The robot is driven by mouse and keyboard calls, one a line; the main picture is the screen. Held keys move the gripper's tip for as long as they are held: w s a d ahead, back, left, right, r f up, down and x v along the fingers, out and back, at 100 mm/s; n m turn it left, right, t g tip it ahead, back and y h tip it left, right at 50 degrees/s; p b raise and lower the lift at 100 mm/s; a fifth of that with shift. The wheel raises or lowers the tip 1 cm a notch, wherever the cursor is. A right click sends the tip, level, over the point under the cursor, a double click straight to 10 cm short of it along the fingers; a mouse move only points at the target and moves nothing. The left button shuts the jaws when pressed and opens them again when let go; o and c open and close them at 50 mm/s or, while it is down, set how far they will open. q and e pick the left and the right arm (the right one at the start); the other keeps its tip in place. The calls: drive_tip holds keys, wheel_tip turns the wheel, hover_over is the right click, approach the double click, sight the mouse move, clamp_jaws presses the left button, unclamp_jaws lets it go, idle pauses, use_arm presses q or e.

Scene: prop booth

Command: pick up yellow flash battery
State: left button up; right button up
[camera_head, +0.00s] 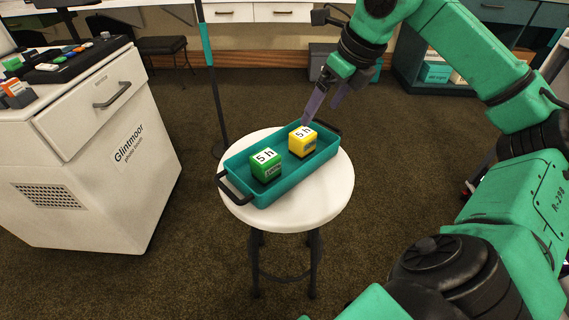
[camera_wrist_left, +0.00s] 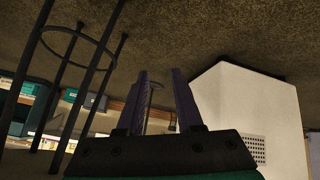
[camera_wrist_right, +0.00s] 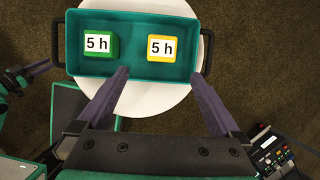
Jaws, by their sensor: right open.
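The yellow flash battery (camera_head: 302,139) is a small cube marked "5 h" on a white top. It sits in the right part of a teal tray (camera_head: 222,168); it also shows in the right wrist view (camera_wrist_right: 160,48). A matching green battery (camera_head: 266,165) sits to its left, apart from it; it also shows in the right wrist view (camera_wrist_right: 99,46). My right gripper (camera_head: 321,108) is open and empty, just above and behind the yellow battery in the head view.
The tray has black end handles (camera_head: 231,187) and lies on a round white stool (camera_head: 333,187) with dark legs. A white drawer cabinet (camera_head: 90,150) stands at the left with gadgets on top. A thin stand pole (camera_head: 209,75) rises behind the stool.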

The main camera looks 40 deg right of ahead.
sight(306, 134)
drive_tip(key=b+x, duration=0.1)
drive_tip(key=x, duration=0.4)
drive_tip(key=shift+s+d+f, duration=0.1)
drive_tip(key=shift+d, duration=0.1)
drive_tip(key=x, duration=0.8)
drive_tip(key=shift+w+a+b, duration=0.15)
drive_tip(key=shift+w+b, duration=0.15)
drive_tip(key=shift+b, duration=0.1)
use_arm(q)
drive_tip(key=d+t, duration=0.1)
drive_tip(key=d+f+t+h, duration=0.1)
drive_tip(key=d, duration=0.2)
drive_tip(key=shift+w+d+f+n+t+h, duration=0.15)
drive_tip(key=shift+w+f+n+t+h, duration=0.15)
drive_tip(key=shift+w+t, duration=0.1)
use_arm(e)
clamp_jaws()
